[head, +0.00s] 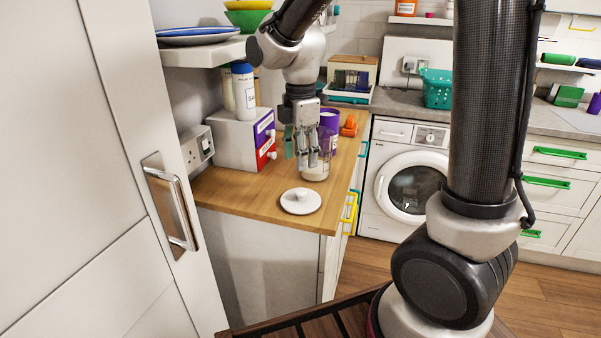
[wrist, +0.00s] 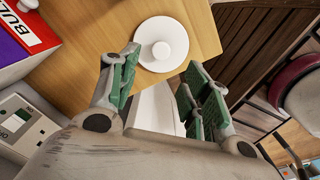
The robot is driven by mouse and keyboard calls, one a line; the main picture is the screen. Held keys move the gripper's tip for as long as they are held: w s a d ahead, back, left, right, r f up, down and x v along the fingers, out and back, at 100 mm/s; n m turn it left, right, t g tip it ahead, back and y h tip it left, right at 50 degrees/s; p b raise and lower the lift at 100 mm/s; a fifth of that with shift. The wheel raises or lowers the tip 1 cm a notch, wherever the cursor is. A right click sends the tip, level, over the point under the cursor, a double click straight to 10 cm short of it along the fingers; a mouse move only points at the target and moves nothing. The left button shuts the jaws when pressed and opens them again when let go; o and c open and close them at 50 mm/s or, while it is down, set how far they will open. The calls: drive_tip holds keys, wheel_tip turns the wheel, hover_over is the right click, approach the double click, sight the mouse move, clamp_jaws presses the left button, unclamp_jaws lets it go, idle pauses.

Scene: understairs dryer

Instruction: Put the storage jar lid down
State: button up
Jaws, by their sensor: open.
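The storage jar lid (head: 301,201) is a white disc with a round knob. It lies flat, knob up, on the wooden worktop (head: 245,193) near its front edge. In the wrist view the lid (wrist: 162,43) is just beyond my fingertips and apart from them. My gripper (head: 307,160) is above and behind the lid, pointing down, with its green-padded fingers apart. In the wrist view my gripper (wrist: 163,68) is open with nothing between the fingers. A clear jar (head: 317,170) with pale contents stands behind the lid, partly hidden by my fingers.
A white box with purple and red fronts (head: 240,140) stands left of my gripper. A purple container (head: 329,120) and an orange object (head: 349,126) stand behind it. A shelf (head: 205,52) with plates and bowls overhangs the left side. The worktop left of the lid is clear.

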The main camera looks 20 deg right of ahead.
drive_tip(key=s+d+r+m+t, duration=0.2)
drive_tip(key=s+d+r+m, duration=0.2)
drive_tip(key=s+d+m, duration=0.3)
drive_tip(key=s+d+r+m+t, duration=0.2)
drive_tip(key=s+d+r+m, duration=0.3)
drive_tip(key=s+d+m, duration=0.3)
drive_tip(key=s+m, duration=0.4)
drive_tip(key=shift+m, duration=0.4)
